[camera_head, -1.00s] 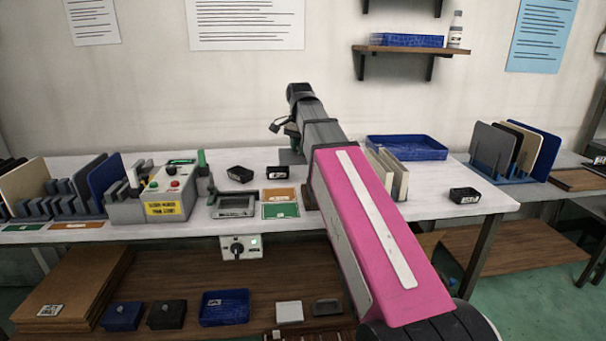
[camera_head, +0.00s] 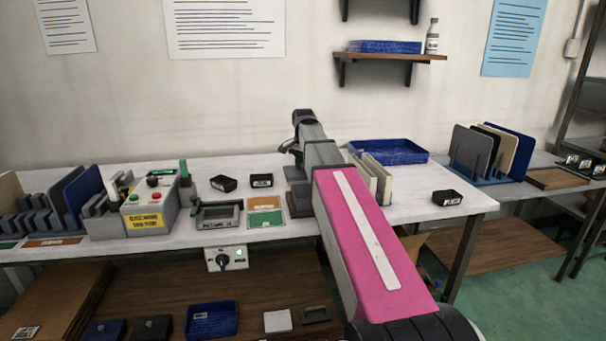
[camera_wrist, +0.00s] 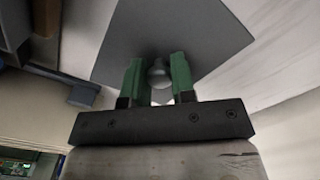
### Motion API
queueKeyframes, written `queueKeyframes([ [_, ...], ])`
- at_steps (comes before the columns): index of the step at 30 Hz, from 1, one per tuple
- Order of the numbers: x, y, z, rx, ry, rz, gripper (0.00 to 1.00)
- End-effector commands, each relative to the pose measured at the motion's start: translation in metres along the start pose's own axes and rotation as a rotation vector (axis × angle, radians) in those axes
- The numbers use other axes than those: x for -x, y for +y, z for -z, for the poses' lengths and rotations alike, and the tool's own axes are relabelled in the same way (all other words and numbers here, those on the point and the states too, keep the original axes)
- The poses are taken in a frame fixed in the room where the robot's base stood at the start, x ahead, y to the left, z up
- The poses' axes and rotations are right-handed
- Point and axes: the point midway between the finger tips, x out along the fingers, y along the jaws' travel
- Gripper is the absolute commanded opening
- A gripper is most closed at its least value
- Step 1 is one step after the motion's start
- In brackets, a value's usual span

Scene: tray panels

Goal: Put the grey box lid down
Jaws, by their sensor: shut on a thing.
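The grey box lid (camera_wrist: 195,38) is a flat grey plate with a round knob in the wrist view. My gripper (camera_wrist: 158,74) has its green fingers shut on that knob, and the plate lies beyond the fingertips. The lid's far edge is cut off by the frame. In the head view, my pink and grey arm reaches over the white table (camera_head: 410,205). My fingers and the lid are mostly hidden there, and I cannot tell whether the lid touches the table.
Cream panels (camera_head: 373,178) stand just right of my arm's end, with a blue tray (camera_head: 388,152) behind. Small black boxes (camera_head: 223,183) and a grey open fixture (camera_head: 217,215) lie to the left. Free white table shows around a black box (camera_head: 447,198) at the right.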

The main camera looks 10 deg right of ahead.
Motion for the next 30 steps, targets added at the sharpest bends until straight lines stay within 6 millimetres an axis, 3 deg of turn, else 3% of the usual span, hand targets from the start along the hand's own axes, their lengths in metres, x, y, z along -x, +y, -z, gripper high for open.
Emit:
queueKeyframes([
  [7, -0.031, 0.001, -0.001, 0.0, -0.001, -0.001, 0.01],
  [20, -0.037, 0.0, -0.001, 0.0, 0.0, 0.0, 0.01],
  [21, -0.037, 0.0, -0.001, 0.0, 0.0, 0.0, 0.37],
  [22, -0.037, 0.0, -0.001, 0.0, 0.0, 0.0, 0.47],
  [30, -0.037, 0.0, -0.001, 0.0, 0.0, 0.0, 0.5],
])
